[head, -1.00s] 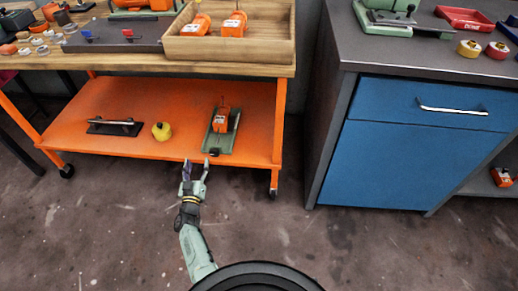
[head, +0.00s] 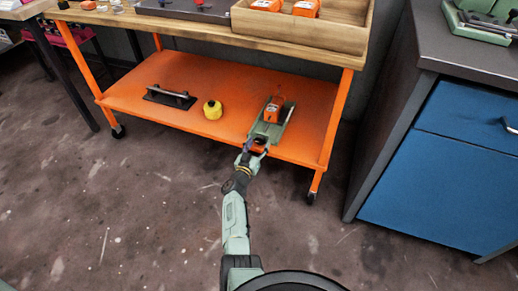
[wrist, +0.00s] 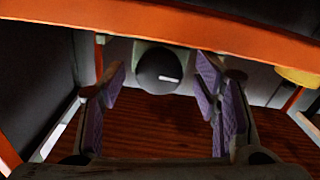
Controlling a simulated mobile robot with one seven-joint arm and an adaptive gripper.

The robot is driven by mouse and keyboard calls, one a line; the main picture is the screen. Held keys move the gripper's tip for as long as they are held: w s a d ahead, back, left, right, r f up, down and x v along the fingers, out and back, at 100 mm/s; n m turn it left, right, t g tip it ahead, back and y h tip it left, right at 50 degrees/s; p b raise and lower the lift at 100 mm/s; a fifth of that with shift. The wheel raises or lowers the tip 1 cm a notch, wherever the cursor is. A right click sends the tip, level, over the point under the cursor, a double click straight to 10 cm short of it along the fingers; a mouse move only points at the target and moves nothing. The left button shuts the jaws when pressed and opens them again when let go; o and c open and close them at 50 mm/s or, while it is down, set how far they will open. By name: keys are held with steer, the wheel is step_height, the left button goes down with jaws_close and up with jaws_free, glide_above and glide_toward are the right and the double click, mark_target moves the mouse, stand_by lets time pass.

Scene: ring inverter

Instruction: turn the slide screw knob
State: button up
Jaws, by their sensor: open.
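A green slide unit (head: 268,131) with an orange block (head: 273,109) on it lies on the orange lower shelf, its front end towards me. Its round dark knob (wrist: 153,75), with a white mark on its face, is in the wrist view. My gripper (head: 251,152) is at the front end of the slide, at the shelf's front edge. In the wrist view its purple-padded fingers are open, one on each side of the knob, with gaps between pads and knob. In the head view the gripper largely hides the knob.
On the orange shelf (head: 180,80) a yellow round object (head: 212,109) and a black plate with a handle (head: 170,97) lie left of the slide. The wooden tabletop (head: 150,27) overhangs above. A blue cabinet (head: 440,185) stands right. The floor in front is clear.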

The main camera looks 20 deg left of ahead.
steer(key=shift+w, duration=0.45)
steer(key=c, duration=1.2)
steer(key=shift+o, duration=0.2)
steer(key=m, duration=0.4)
steer(key=shift+m, duration=0.4)
steer(key=o, duration=1.2)
steer(key=shift+c, duration=0.2)
